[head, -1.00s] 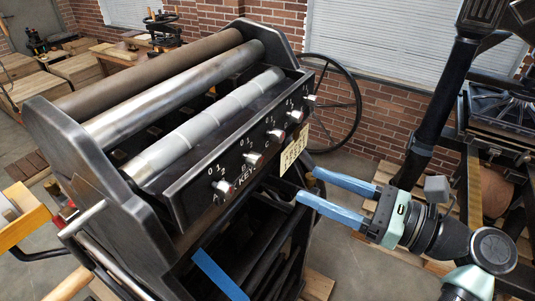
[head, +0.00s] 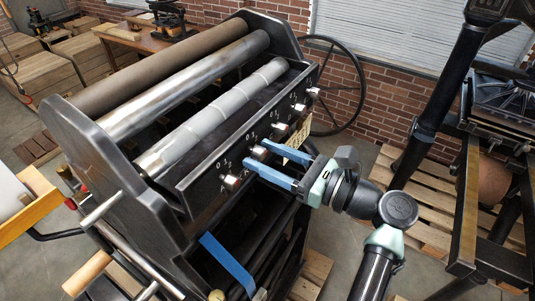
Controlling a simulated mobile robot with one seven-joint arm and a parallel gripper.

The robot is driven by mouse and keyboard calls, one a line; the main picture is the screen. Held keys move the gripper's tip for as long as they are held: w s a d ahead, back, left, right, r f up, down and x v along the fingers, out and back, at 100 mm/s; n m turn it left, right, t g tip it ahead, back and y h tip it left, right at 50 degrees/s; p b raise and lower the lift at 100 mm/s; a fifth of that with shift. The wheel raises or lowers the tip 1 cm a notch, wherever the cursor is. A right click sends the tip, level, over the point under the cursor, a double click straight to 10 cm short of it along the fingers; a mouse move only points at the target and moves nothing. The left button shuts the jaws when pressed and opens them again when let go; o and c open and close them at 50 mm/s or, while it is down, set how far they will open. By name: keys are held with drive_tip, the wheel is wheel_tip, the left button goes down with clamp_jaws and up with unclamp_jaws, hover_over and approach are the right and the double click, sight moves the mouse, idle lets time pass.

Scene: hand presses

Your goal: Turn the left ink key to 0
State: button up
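The left ink key (head: 231,181) is a small light metal knob at the near end of a row of several knobs on the dark front panel of the press. Small 0, 1, 2 marks stand above it; its exact setting is too small to read. My gripper (head: 258,154) is open, with two blue fingers pointing at the panel. Its fingertips lie up and right of the left key in the picture, around or in front of the second ink key (head: 257,152). I cannot tell whether they touch anything. The left key is in full view.
The press rollers (head: 183,84) lie behind the panel. A paper label (head: 300,138) hangs on the panel beyond my fingers. A spoked wheel (head: 335,90) stands at the far end, and another press (head: 500,110) at the right.

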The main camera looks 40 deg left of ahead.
clamp_jaws()
drive_tip(key=shift+n, duration=0.3)
drive_tip(key=n+b, duration=0.1)
drive_tip(key=n, duration=0.2)
drive_tip(key=shift+f+b, duration=0.1)
drive_tip(key=shift+b, duration=0.25)
drive_tip(key=n+b, duration=0.3)
drive_tip(key=n, duration=0.2)
drive_tip(key=n+b, duration=0.3)
drive_tip(key=n, duration=0.1)
drive_tip(key=shift+w+b, duration=0.1)
drive_tip(key=shift+b, duration=0.2)
drive_tip(key=shift+n+b, duration=1.2)
drive_tip(key=shift+n, duration=0.5)
drive_tip(key=shift+r, duration=0.2)
